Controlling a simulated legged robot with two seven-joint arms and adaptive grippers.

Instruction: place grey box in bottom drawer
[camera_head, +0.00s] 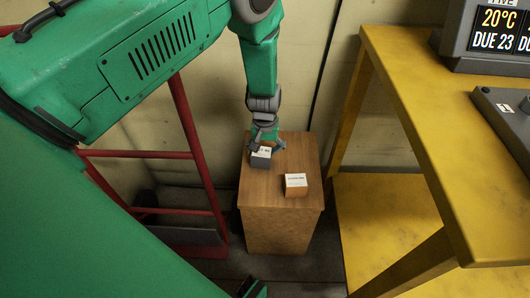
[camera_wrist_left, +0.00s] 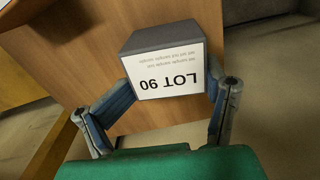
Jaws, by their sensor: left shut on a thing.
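The grey box (camera_head: 261,160) has a white label and is in my left gripper (camera_head: 266,146), over the far left part of the wooden cabinet's top (camera_head: 283,204). In the left wrist view the grey box (camera_wrist_left: 160,38) shows its label "LOT 90", upside down, between the two fingers of my left gripper (camera_wrist_left: 165,105). The gripper is shut on it. I cannot tell whether the box touches the wood. The cabinet's near face (camera_head: 281,234) shows no open drawer, and I cannot make out a bottom drawer.
An orange-brown box (camera_head: 296,188) with a white label stands on the cabinet top, near its right edge. A yellow bench (camera_head: 420,100) with a display unit (camera_head: 492,42) is at the right. A red frame (camera_head: 152,154) is at the left. The wall is close behind.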

